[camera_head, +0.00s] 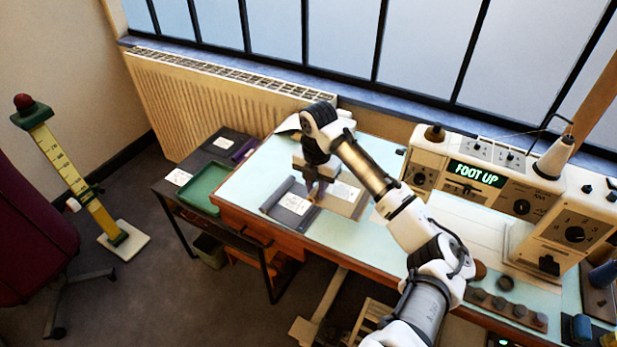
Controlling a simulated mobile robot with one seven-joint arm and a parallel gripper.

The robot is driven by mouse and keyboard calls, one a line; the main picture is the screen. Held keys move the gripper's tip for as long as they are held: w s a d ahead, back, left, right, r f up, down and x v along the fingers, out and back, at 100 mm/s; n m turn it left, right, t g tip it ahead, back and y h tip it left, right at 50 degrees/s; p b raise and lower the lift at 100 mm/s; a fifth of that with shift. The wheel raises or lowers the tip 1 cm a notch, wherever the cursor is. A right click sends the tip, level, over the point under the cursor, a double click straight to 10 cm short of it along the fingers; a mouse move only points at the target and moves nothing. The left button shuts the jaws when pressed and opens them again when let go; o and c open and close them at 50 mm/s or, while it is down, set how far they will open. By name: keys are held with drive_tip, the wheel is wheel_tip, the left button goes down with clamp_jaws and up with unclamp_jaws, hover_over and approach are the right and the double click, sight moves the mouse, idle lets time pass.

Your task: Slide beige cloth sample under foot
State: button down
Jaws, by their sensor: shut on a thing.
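The beige cloth sample (352,208) lies on the pale blue table top, with a white card or label on it. My gripper (314,193) is low over its left edge and is shut on it; the fingertips are small and partly hidden by the wrist. A dark grey cloth sample (272,203) with a white label lies just left of the gripper. The sewing machine (425,160) stands to the right, its lit display (476,174) reading "FOOT UP". I cannot make out the foot clearly.
My arm crosses the table between cloth and machine. Several round dark items sit in a holder (508,308) at the front right, and a thread cone (553,158) tops the machine. A side table with a green tray (206,187) stands left. Bare table top lies behind the samples.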

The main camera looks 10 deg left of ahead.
sight(355, 203)
drive_tip(key=shift+s+d+f, duration=0.15)
drive_tip(key=shift+d+f, duration=0.15)
drive_tip(key=shift+d, duration=0.15)
drive_tip(key=shift+f, duration=0.2)
drive_tip(key=shift+f+b, duration=2)
drive_tip(key=shift+f, duration=0.55)
drive_tip(key=shift+d+f, duration=0.1)
drive_tip(key=shift+s+d+b, duration=0.25)
drive_tip(key=shift+s+d, duration=0.2)
drive_tip(key=shift+d, duration=0.85)
drive_tip(key=shift+s+d+b, duration=0.2)
drive_tip(key=shift+s+d, duration=0.2)
drive_tip(key=shift+d, duration=0.95)
drive_tip(key=shift+s+d+b, duration=0.25)
drive_tip(key=shift+s+d, duration=0.2)
drive_tip(key=shift+d, duration=1)
drive_tip(key=shift+w+d, duration=0.25)
drive_tip(key=shift+w, duration=0.35)
drive_tip(key=shift+w+d, duration=0.2)
drive_tip(key=shift+w, duration=0.4)
drive_tip(key=shift+f, duration=0.1)
